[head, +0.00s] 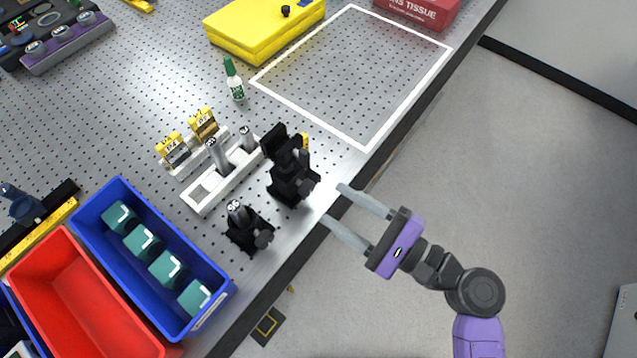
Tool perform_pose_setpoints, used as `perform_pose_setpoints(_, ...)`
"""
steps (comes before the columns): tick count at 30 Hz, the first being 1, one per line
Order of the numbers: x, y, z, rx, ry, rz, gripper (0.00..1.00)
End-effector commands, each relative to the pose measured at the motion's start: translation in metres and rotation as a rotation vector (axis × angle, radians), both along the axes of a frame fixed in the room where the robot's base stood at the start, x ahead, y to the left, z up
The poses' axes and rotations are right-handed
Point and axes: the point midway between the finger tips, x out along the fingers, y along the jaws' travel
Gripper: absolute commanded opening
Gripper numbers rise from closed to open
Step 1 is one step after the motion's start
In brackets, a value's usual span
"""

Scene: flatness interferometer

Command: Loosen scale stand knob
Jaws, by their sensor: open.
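Two black stands are near the table's right edge in the head view. The taller black stand (287,165) has an angled black head and a dark round knob (309,186) on its lower right. The shorter black stand (243,222) holds a grey labelled cylinder (236,210) and has a dark knob (264,239) on its right side. I cannot tell which is the scale stand. My gripper (334,204) is open and empty, with two grey fingers pointing left at the table edge. It is apart from both knobs, closest to the taller stand's knob.
A white rack (206,193) with grey cylinders stands left of the taller stand, with yellow-labelled blocks (203,124) behind. A blue bin (152,277) of teal blocks and a red bin (75,302) sit lower left. A green-capped bottle (234,82) stands behind. The white-outlined area (355,75) is clear.

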Motion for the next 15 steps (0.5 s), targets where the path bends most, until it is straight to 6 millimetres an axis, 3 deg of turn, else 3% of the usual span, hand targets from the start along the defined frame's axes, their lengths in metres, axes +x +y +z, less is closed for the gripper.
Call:
perform_pose_setpoints(9, 0.027, 0.039, 0.002, -0.001, -0.003, 0.001, 0.5)
perform_pose_setpoints(15, 0.035, 0.049, 0.001, -0.003, -0.003, -0.001, 0.5)
